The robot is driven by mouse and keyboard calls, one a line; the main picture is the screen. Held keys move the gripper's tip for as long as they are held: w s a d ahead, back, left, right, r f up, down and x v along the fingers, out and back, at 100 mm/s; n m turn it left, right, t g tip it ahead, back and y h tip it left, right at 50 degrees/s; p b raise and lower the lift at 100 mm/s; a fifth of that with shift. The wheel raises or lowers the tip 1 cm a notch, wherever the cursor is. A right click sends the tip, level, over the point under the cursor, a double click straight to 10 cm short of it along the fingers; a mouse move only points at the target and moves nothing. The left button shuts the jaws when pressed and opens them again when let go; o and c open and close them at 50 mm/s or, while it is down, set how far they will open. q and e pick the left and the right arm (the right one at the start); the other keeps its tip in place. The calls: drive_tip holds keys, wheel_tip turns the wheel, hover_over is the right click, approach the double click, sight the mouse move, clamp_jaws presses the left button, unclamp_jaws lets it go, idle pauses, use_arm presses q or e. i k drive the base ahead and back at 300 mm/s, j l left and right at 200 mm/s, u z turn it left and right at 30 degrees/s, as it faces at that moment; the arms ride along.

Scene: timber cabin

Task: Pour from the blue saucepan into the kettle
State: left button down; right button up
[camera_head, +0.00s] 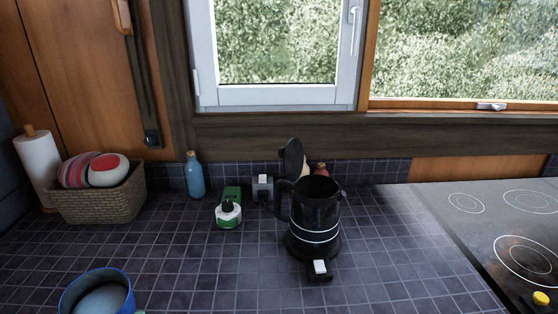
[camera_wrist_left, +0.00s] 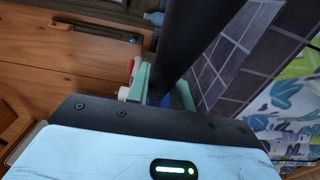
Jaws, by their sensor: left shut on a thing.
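The blue saucepan (camera_head: 68,296) is at the bottom left of the head view, cut off by the frame edge. Its inside looks pale grey-blue; I cannot tell whether it touches the counter. The dark kettle (camera_head: 314,222) stands upright on the counter right of centre, its lid (camera_head: 291,158) raised and its top open. The saucepan is left of the kettle and apart from it. In the left wrist view my left gripper (camera_wrist_left: 163,88), with mint-green fingers, is shut around a dark bar, apparently the saucepan's handle. My right gripper is not seen.
A wicker basket (camera_head: 98,203) and paper roll (camera_head: 38,165) stand far left. A hob (camera_head: 470,225) is right. Tiled counter (camera_head: 190,265) between saucepan and kettle is clear.

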sight(313, 220)
drive_tip(key=j, duration=1.5)
drive_tip(key=j+z, duration=0.1)
drive_tip(key=z, duration=1.45)
drive_tip(key=i+j, duration=0.05)
